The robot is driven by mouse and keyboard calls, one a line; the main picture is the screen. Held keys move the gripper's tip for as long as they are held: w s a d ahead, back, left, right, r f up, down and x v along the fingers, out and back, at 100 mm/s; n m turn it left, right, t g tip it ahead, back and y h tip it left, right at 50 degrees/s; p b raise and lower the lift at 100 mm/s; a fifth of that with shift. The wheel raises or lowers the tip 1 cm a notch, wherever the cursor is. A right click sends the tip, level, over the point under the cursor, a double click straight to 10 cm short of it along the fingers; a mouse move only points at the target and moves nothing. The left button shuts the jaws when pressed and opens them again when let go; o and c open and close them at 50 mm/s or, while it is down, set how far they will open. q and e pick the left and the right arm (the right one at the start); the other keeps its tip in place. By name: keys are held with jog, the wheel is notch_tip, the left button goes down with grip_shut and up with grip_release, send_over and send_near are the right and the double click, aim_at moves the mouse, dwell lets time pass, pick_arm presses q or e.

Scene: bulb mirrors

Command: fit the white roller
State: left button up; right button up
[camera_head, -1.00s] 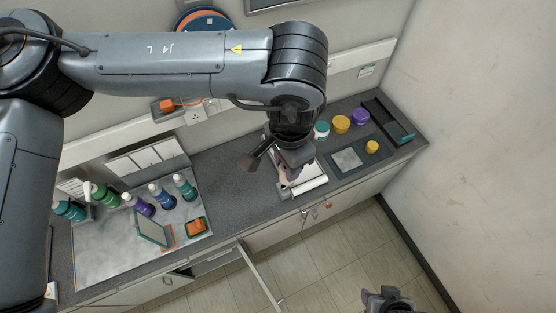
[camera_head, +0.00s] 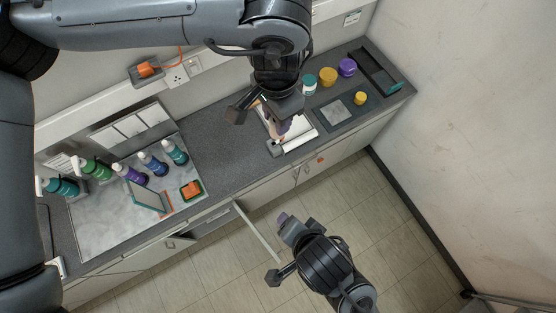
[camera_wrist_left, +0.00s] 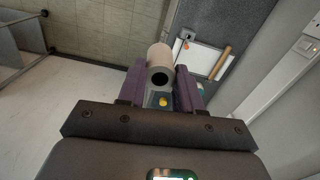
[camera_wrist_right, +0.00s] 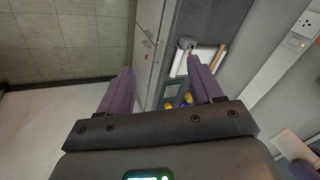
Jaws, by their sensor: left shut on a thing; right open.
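My left gripper (camera_head: 284,122) is shut on the white roller (camera_wrist_left: 159,60), seen in the left wrist view as a pale cylinder with a dark hole in its near end. The head view largely hides the held roller behind the gripper. Below is a white board (camera_wrist_left: 203,61) with a tan rod (camera_wrist_left: 221,63) along one long side. A white cylinder (camera_head: 301,141) lies along its front edge, with a grey bracket (camera_head: 273,148) at one end. My right gripper (camera_head: 290,226) is open and empty, in front of the counter.
A grey tray (camera_head: 334,113) with a yellow jar (camera_head: 360,98) is right of the board. More jars (camera_head: 327,76) stand behind. Several bottles (camera_head: 130,173) and an orange item (camera_head: 191,189) are at left. The counter middle is clear.

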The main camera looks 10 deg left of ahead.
jog(key=a+r+n+t, duration=0.3)
jog(key=a+r, duration=0.3)
jog(key=n+t+y, duration=0.1)
jog(key=n+t, duration=0.5)
send_near(275, 137)
jog(key=x, duration=0.9)
jog(key=shift+w+a+f, duration=0.15)
jog(key=shift+w+f, duration=0.05)
jog(key=shift+w, duration=0.15)
pick_arm(q)
jog(key=shift+d, duration=0.1)
pick_arm(e)
jog(key=c, duration=1.1)
pick_arm(q)
jog(key=o, duration=1.1)
